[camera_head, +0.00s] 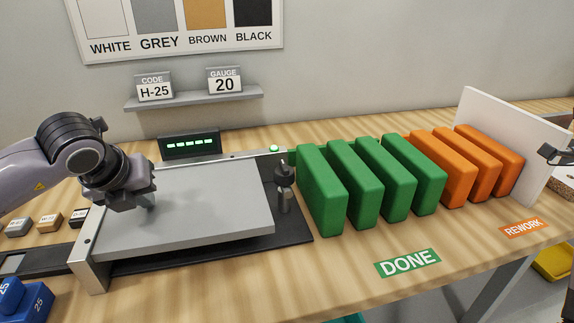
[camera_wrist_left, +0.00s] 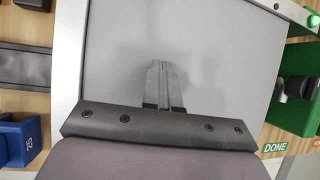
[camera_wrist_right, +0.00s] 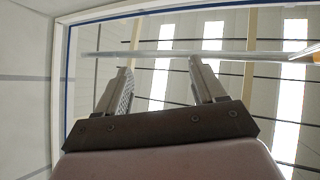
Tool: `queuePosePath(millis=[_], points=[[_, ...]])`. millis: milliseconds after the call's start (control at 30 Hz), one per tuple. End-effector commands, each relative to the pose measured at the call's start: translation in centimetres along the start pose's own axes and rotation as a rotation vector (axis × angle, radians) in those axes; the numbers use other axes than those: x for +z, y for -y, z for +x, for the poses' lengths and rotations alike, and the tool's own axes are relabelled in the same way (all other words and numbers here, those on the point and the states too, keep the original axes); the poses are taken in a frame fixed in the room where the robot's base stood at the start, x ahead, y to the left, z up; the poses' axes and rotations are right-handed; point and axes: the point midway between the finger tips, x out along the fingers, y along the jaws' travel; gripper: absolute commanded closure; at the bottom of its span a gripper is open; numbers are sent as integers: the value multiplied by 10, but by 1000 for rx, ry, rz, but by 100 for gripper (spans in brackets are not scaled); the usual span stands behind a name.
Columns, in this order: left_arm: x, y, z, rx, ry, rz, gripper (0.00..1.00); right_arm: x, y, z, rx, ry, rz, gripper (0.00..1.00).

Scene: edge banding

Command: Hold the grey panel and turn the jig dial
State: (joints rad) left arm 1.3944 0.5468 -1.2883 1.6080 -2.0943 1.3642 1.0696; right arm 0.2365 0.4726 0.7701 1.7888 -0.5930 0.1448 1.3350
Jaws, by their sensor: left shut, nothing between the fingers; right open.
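The grey panel (camera_head: 195,215) lies flat on the jig's dark base (camera_head: 300,232), and fills much of the left wrist view (camera_wrist_left: 215,55). My left gripper (camera_head: 150,204) is shut and empty, fingers pointing down at the left part of the panel; whether the tips touch it I cannot tell. In the left wrist view the closed fingers (camera_wrist_left: 158,68) show over the panel. A dark upright knob (camera_head: 284,174), apparently the jig dial, stands just right of the panel. My right gripper (camera_wrist_right: 160,62) is open and empty, far from the panel; only a dark part shows at the head view's right edge.
Several green blocks (camera_head: 320,190) and orange blocks (camera_head: 440,168) stand in a row right of the knob, before a white divider (camera_head: 515,145). A display (camera_head: 188,145) with green marks and a lit green lamp (camera_head: 274,148) sit behind the panel. Blue blocks (camera_head: 30,300) lie front left.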

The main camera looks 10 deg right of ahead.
Motion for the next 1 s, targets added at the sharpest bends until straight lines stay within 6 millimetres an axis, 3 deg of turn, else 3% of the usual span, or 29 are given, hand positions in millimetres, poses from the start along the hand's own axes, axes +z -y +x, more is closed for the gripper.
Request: queuePosePath(millis=[33,167,267,367,567,800,1000], points=[[-8,-2,7,9,-23,2,100,12,5,8,37,12,44,31],[-8,-2,7,9,-23,2,100,51,21,27,131,97,148,31],[-8,-2,7,9,-23,2,100,86,44,39,182,203,219,31],[-8,-2,7,9,-23,1,100,122,76,48,204,334,272,31],[-8,-2,7,9,-22,1,100,184,161,52,157,651,320,31],[-8,-2,7,9,-22,1,100,230,280,23,-57,1066,256,31],[-8,-2,7,9,-22,1,100,237,366,-26,-344,1390,98,31]])
